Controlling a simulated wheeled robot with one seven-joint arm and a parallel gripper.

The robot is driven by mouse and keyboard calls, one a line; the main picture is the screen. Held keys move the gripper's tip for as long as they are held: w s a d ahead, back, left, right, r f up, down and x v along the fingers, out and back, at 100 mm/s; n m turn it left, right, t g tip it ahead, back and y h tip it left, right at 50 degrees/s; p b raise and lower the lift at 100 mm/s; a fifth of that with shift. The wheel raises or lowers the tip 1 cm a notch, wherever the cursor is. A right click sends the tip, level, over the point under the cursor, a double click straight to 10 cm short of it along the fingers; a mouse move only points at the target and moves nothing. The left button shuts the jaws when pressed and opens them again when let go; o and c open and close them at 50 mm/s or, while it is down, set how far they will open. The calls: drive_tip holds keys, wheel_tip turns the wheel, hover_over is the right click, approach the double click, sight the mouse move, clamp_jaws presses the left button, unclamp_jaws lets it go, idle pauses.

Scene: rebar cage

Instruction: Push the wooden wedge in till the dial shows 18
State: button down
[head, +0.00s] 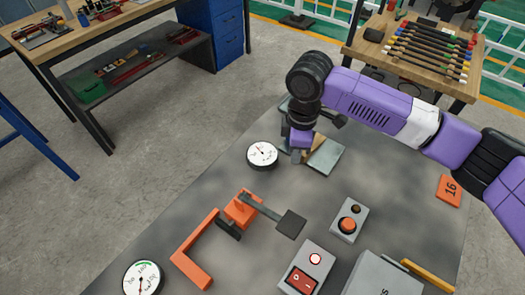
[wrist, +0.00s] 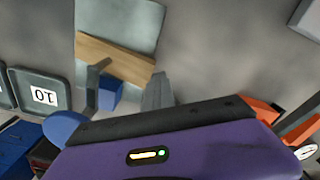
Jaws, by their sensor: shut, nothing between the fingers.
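My gripper (head: 297,154) is shut and empty, low over the table at the wedge. I cannot tell if it touches the wood. A small blue block (wrist: 110,92) is close to the fingers. A round white dial (head: 262,154) stands just left of my gripper; its reading is too small to tell.
A second dial (head: 142,278) with a green band is at the front left. An orange clamp (head: 195,258), a button box (head: 348,220) and a red switch box (head: 305,270) are on the grey table (head: 240,190). An orange tag (head: 449,190) reads 16.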

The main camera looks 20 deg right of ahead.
idle(0.4)
drive_tip(key=shift+s+a+r+p, duration=0.1)
drive_tip(key=shift+s+a+p, duration=0.2)
drive_tip(key=shift+s+p, duration=0.15)
drive_tip(key=shift+s+a+p, duration=0.25)
drive_tip(key=shift+s+p, duration=0.05)
drive_tip(key=shift+s, duration=0.2)
drive_tip(key=shift+s+a+p, duration=0.5)
drive_tip(key=shift+s+a, duration=0.1)
drive_tip(key=shift+s, duration=0.3)
drive_tip(key=shift+s+a+p, duration=0.45)
drive_tip(key=shift+s+a, duration=0.1)
drive_tip(key=shift+s, duration=0.3)
drive_tip(key=s+d+r+p, duration=0.2)
drive_tip(key=s+r+p, duration=0.1)
drive_tip(key=r+p, duration=0.1)
drive_tip(key=shift+s+d+r+p, duration=0.15)
drive_tip(key=shift+d+r+p, duration=0.05)
drive_tip(key=shift+r+p, duration=0.2)
